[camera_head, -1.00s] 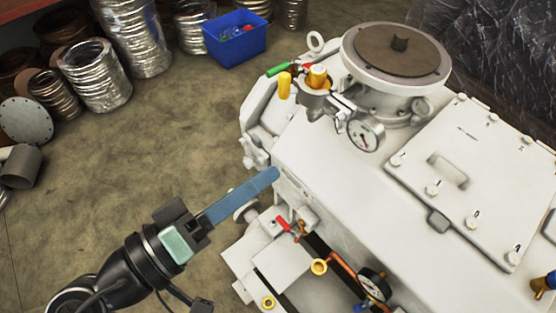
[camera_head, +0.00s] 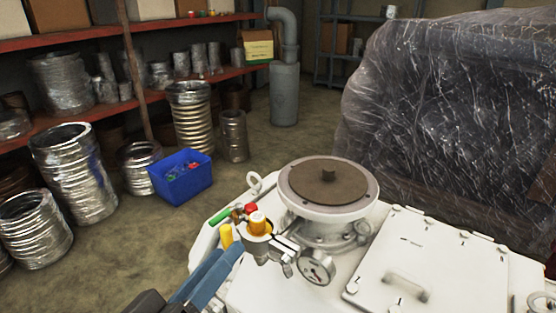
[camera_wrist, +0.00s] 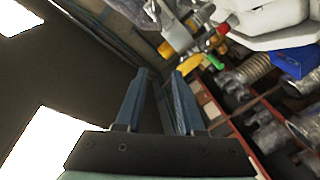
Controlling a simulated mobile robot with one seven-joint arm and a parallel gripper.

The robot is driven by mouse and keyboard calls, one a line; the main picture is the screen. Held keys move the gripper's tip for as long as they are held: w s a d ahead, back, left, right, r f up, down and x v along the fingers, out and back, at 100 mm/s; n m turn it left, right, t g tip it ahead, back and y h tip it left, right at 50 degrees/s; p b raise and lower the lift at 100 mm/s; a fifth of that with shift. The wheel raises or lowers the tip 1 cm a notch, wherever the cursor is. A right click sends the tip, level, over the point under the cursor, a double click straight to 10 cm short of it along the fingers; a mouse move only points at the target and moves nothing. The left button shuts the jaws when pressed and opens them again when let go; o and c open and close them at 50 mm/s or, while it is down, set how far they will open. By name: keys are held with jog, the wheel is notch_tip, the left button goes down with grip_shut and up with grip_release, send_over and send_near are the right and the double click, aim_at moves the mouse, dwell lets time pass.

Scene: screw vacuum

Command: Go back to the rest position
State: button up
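My gripper (camera_head: 222,262) shows at the bottom left of the head view, its blue fingers pointing up and right beside the white machine (camera_head: 262,288). In the wrist view my gripper (camera_wrist: 160,72) has its two blue fingers apart, with nothing visible between them. The machine carries a round flanged port (camera_head: 328,190) with a brown top, a yellow cap (camera_head: 258,224) and a pressure gauge (camera_head: 316,267). In the wrist view, part of the machine (camera_wrist: 270,17) shows upside down at the top right, beyond the fingers. Most of my arm is out of view.
A blue crate (camera_head: 181,177) with small parts stands on the floor behind the machine. Silvery ducts (camera_head: 72,172) stand at the left, before red shelves (camera_head: 75,33). A large plastic-wrapped block (camera_head: 450,110) stands at the back right. Open floor (camera_head: 130,240) lies left of the machine.

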jog(key=w+d+r+m+t+y, duration=0.2)
jog(key=w+r+t, duration=0.15)
jog(key=r, duration=0.65)
jog(key=s+d+r+m+t+y, duration=0.1)
jog(key=s+d+r+t+y, duration=0.15)
jog(key=r, duration=0.55)
jog(key=s+d+r+t+y, duration=0.1)
jog(key=s+d+r+t, duration=0.15)
jog(key=r, duration=0.55)
jog(key=s+d+r+m+t+y, duration=0.1)
jog(key=s+r+t, duration=0.2)
jog(key=r, duration=0.5)
notch_tip(320, 180, up, 14)
jog(key=p, duration=1.4)
jog(key=shift+w+f+p, duration=0.25)
jog(key=shift+w+p, duration=0.1)
jog(key=shift+a+y, duration=0.1)
jog(key=shift+y, duration=0.15)
